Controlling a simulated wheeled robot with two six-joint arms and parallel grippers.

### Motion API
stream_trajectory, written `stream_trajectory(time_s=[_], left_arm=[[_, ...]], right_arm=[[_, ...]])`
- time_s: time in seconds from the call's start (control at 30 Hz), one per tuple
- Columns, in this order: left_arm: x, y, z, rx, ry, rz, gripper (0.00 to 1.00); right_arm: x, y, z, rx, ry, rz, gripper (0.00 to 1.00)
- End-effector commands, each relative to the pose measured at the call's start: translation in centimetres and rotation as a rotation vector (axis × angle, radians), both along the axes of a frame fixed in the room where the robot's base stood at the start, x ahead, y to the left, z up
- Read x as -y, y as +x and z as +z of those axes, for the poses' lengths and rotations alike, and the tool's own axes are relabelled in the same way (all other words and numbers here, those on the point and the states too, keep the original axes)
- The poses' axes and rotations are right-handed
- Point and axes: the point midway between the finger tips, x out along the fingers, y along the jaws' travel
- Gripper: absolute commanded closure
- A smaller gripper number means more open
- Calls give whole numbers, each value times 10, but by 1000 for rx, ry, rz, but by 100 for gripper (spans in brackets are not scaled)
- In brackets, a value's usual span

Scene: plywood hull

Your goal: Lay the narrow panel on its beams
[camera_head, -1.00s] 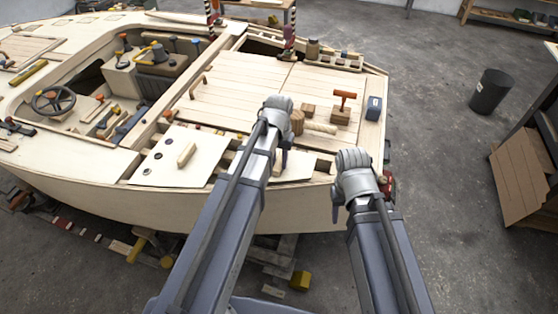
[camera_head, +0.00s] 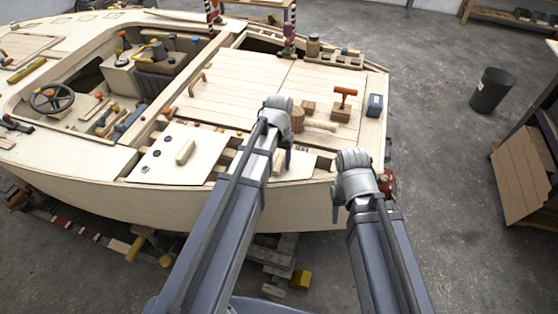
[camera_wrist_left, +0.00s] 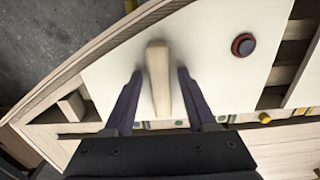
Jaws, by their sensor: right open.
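A pale narrow panel (camera_head: 304,163) lies at the near side of the hull, largely hidden behind my left arm. In the left wrist view the panel (camera_wrist_left: 110,75) carries an upright-looking wooden bar handle (camera_wrist_left: 158,80) and a red and black round knob. My left gripper (camera_wrist_left: 159,74) is open, with one finger on each side of the handle and a gap on both sides. The left gripper (camera_head: 287,150) points down over the panel in the head view. My right gripper (camera_head: 362,190) is beyond the hull's right corner; its fingers are mostly hidden by its wrist.
A second pale panel (camera_head: 163,168) with a bar handle and dark round spots lies to the left. Wooden beams (camera_wrist_left: 287,60) show beside the narrow panel.

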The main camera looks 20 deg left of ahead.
Motion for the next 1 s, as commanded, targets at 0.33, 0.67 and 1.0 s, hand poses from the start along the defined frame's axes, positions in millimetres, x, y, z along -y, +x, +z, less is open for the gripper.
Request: stream_trajectory(time_s=[0.33, 0.67, 1.0], left_arm=[[0, 0, 1, 0, 0, 0, 36], [0, 0, 24, 0, 0, 0, 36], [0, 0, 68, 0, 0, 0, 36]], right_arm=[[0, 0, 1, 0, 0, 0, 50], [0, 0, 24, 0, 0, 0, 50], [0, 0, 69, 0, 0, 0, 50]])
